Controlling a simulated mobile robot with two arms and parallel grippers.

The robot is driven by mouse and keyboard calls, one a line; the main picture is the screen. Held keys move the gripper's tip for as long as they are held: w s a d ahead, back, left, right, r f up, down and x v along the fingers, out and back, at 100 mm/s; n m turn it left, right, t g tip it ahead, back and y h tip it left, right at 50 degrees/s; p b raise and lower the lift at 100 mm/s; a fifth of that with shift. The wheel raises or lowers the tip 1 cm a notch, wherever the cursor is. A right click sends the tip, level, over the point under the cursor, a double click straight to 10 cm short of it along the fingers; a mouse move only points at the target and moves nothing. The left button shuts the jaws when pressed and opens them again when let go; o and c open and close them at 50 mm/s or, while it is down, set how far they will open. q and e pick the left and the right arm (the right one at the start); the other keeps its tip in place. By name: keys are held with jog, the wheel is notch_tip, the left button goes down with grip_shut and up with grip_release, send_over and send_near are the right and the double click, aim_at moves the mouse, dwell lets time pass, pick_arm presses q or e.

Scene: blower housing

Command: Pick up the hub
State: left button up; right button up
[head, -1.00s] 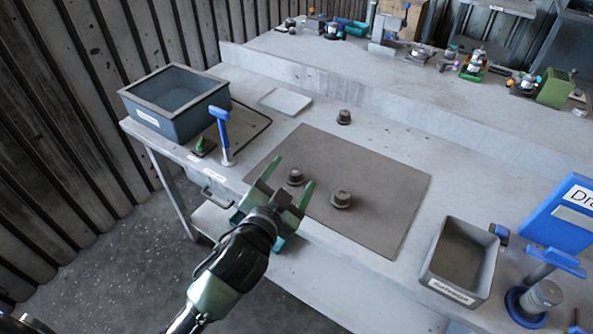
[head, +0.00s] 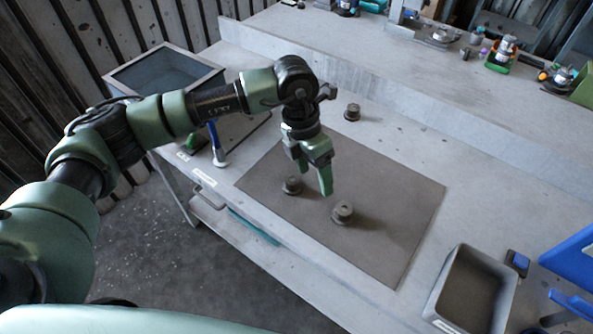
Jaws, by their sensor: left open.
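Three dark grey, stepped round parts look alike, and I cannot tell by name which is the hub. A smaller part (head: 292,186) and a larger flanged part (head: 343,213) stand on the brown mat (head: 400,225). Another part (head: 352,112) stands on the bare bench behind the mat. My left gripper (head: 314,180) points down over the mat, open and empty. Its fingers appear just above and between the two mat parts, nearer the smaller one; the exact height is hard to tell. My right gripper is not in view.
A blue-grey bin (head: 165,75) stands at the back left, partly behind my arm. A blue-handled tool (head: 217,145) stands near it. A grey tray (head: 470,290) sits at the right beside blue equipment (head: 570,260). The mat's right side is clear.

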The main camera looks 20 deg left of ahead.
aim_at(293, 178)
pick_arm(q)
jog(key=a, duration=0.1)
jog(key=w+a+y, duration=0.1)
jog(key=a, duration=0.1)
jog(key=w+a+y, duration=0.1)
jog(key=a, duration=0.1)
jog(key=shift+w+a+r, duration=0.15)
jog(key=shift+w+r, duration=0.05)
jog(key=shift+r, duration=0.15)
jog(key=shift+a+f, duration=0.2)
jog(key=shift+f, duration=0.1)
jog(key=shift+s+f+p, duration=0.15)
jog(key=shift+f+p, duration=0.5)
jog(key=shift+f, duration=0.15)
notch_tip(293, 178, down, 5)
jog(key=shift+s+r+p, duration=0.1)
jog(key=shift+r+p, duration=0.1)
jog(key=shift+p, duration=0.9)
jog(key=shift+f, duration=0.3)
jog(key=shift+d, duration=0.1)
grip_shut()
jog(key=shift+r, duration=0.15)
